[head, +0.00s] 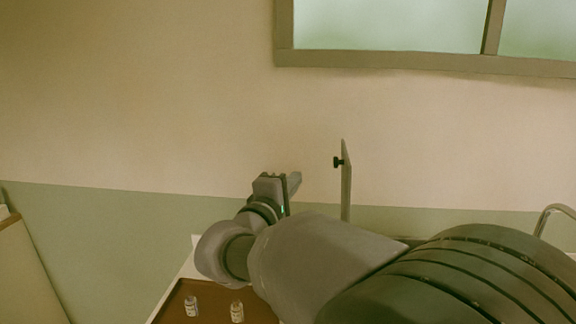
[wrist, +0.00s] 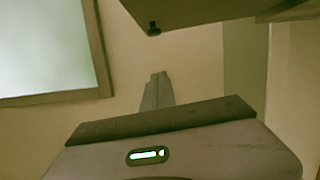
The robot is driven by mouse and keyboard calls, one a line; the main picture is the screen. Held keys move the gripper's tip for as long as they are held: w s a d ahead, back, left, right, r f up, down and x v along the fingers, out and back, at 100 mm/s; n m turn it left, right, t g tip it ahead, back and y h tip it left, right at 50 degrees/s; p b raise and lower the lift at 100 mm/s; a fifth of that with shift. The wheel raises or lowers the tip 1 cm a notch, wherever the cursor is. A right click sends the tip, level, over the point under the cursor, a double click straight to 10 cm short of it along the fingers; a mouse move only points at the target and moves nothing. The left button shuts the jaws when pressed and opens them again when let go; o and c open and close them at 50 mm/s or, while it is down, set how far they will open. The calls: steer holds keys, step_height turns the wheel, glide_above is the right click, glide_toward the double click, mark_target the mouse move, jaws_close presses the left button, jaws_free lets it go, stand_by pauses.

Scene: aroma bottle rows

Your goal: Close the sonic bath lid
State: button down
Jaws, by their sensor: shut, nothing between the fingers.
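The sonic bath lid (head: 346,188) stands upright in the head view, seen nearly edge-on as a thin panel with a dark knob (head: 338,162) on its left face. My gripper (head: 295,180) is to the left of the lid in the picture, with a visible gap between them. Its fingers are shut and empty. In the wrist view the shut fingers (wrist: 158,80) point toward the wall, and the lid (wrist: 190,8) crosses the top with its knob (wrist: 154,30) hanging below. The bath body is hidden behind my arm.
A brown tray (head: 173,312) with two small bottles, one left (head: 191,306) and one right (head: 237,311), lies on a white table below my arm. A curved metal tube (head: 548,211) is at the right. A window (head: 390,25) is in the back wall.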

steer(key=w+d+b, duration=0.1)
steer(key=w+d, duration=0.6)
steer(key=d, duration=0.1)
steer(key=shift+r, duration=0.2)
steer(key=shift+d, duration=0.15)
